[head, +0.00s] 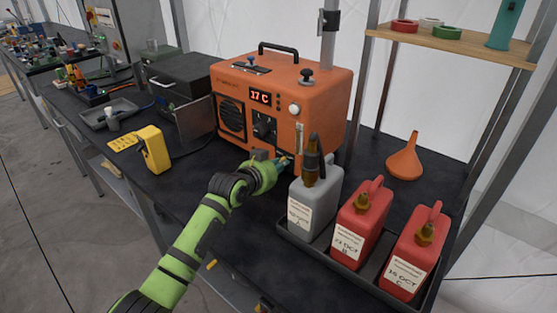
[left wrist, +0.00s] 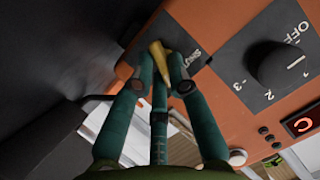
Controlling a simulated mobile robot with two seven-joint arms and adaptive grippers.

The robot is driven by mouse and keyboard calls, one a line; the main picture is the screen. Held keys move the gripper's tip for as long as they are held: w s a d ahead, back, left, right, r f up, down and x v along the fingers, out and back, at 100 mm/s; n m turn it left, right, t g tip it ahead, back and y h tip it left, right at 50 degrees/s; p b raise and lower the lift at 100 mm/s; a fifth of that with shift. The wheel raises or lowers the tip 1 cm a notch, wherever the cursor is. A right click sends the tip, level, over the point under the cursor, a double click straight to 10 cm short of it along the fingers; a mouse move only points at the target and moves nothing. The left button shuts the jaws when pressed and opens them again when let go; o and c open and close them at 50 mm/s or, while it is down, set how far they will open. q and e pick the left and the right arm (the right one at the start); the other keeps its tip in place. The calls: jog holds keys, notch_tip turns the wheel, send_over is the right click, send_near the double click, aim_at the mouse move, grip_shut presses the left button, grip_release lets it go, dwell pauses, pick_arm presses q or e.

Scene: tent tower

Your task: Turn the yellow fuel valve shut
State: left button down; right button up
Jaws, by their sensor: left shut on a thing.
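The yellow fuel valve (left wrist: 158,50) sits on a dark plate low on the front of the orange heater (head: 322,82). My left gripper (left wrist: 161,68) is shut on the valve, its teal fingers around the yellow handle. A partly covered label beside the handle seems to read "SHUT". In the head view my left gripper (head: 282,161) is at the heater's lower front, and the valve is hidden behind it. The heater's black dial (left wrist: 281,65) is next to the valve plate. The heater display (head: 260,97) reads 17 C. My right gripper is not in view.
A grey can (head: 328,190) and two red cans (head: 362,220) stand in a black tray (head: 300,246) close right of my gripper. An orange funnel (head: 404,160) stands behind them. A yellow meter (head: 154,150) is at left. The black bench between meter and heater is mostly clear.

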pick_arm(q)
jog(key=shift+a+n+g+h, duration=0.1)
jog(key=shift+n+g+h, duration=0.2)
jog(key=shift+n+h, duration=0.35)
jog(key=shift+n, duration=0.25)
jog(key=c, duration=1.5)
grip_release()
jog(key=v, duration=1.2)
jog(key=shift+r, duration=0.15)
